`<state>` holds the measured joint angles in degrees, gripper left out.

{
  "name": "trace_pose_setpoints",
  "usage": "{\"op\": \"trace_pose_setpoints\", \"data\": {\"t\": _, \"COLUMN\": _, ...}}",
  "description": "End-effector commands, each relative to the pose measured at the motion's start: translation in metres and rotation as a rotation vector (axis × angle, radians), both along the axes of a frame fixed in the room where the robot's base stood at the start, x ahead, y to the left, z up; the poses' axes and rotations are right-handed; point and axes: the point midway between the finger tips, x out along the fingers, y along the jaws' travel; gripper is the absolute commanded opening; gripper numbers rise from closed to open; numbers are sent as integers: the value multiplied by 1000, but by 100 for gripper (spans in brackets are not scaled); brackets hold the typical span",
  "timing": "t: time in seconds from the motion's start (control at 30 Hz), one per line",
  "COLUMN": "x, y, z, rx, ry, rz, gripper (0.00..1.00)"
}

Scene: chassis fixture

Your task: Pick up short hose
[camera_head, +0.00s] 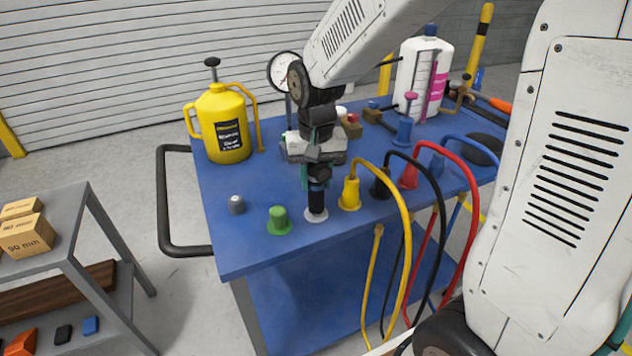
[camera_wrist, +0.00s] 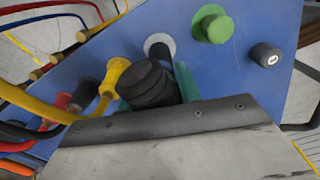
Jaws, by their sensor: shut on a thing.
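A short black cylinder (camera_head: 316,199), which looks like the short hose, stands upright between my gripper's fingers. My gripper (camera_head: 316,178) points down and is shut on its upper part. In the wrist view the ribbed black top of the short hose (camera_wrist: 148,82) shows between the teal fingers of my gripper (camera_wrist: 155,92). A white ring (camera_head: 317,215) on the blue cart top lies right under the hose; it also shows in the wrist view (camera_wrist: 160,42). I cannot tell whether the hose's lower end touches the ring or is just above it.
On the blue cart (camera_head: 240,245), a green plug (camera_head: 279,221) and a grey knob (camera_head: 236,204) stand left of the hose. A yellow hose plug (camera_head: 350,193) stands close on the right, with black and red hoses beyond. A yellow jug (camera_head: 220,125) stands behind left.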

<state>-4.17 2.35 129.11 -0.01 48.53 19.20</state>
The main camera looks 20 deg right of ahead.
Motion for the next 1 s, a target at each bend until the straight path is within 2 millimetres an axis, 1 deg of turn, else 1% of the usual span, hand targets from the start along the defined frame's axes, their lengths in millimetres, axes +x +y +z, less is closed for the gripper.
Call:
{"op": "trace_pose_setpoints", "data": {"t": 0.13, "x": 1, "y": 0, "z": 23, "rx": 1, "ry": -5, "rz": 0, "gripper": 2}}
{"op": "trace_pose_setpoints", "data": {"t": 0.37, "x": -51, "y": -3, "z": 27, "rx": 0, "ry": -3, "rz": 0, "gripper": 2}}
{"op": "trace_pose_setpoints", "data": {"t": 0.5, "x": -89, "y": -5, "z": 30, "rx": 0, "ry": -3, "rz": 0, "gripper": 2}}
{"op": "trace_pose_setpoints", "data": {"t": 0.6, "x": -112, "y": -7, "z": 32, "rx": 0, "ry": -4, "rz": 0, "gripper": 2}}
{"op": "trace_pose_setpoints", "data": {"t": 0.7, "x": -130, "y": -8, "z": 33, "rx": 0, "ry": -2, "rz": 0, "gripper": 2}}
{"op": "trace_pose_setpoints", "data": {"t": 0.8, "x": -143, "y": -9, "z": 35, "rx": 0, "ry": -3, "rz": 0, "gripper": 2}}
{"op": "trace_pose_setpoints", "data": {"t": 1.0, "x": -157, "y": -10, "z": 36, "rx": 0, "ry": 0, "rz": 0, "gripper": 2}}
